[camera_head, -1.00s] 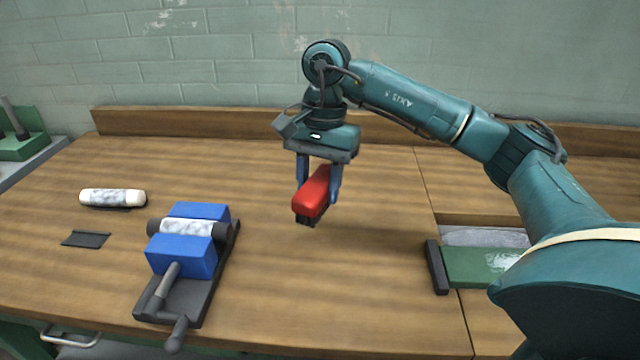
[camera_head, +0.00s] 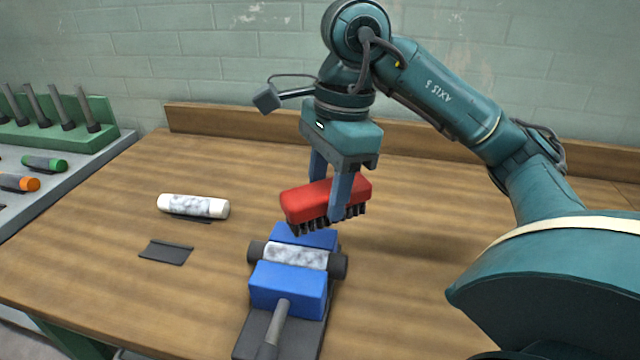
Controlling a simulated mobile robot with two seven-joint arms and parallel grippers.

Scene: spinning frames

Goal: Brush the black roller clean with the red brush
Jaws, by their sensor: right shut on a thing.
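The red brush (camera_head: 303,203) is held by my right gripper (camera_head: 330,198), which is shut on it with one finger on each side. Its dark bristles point down. It is over the back part of a blue holder (camera_head: 288,285); whether the bristles touch anything is unclear. The black roller (camera_head: 338,265) lies across the holder between two blue blocks. Its ends are black, and its middle is covered with whitish, mottled fluff. The brush is just above and behind the roller. My left gripper is out of view.
A white roller (camera_head: 193,206) with grey patches lies on the wooden table (camera_head: 100,270) at the left, near a flat dark plate (camera_head: 166,252). A handle (camera_head: 275,325) sticks out in front of the holder. A green rack (camera_head: 60,136) stands at the far left. A low ledge runs along the back.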

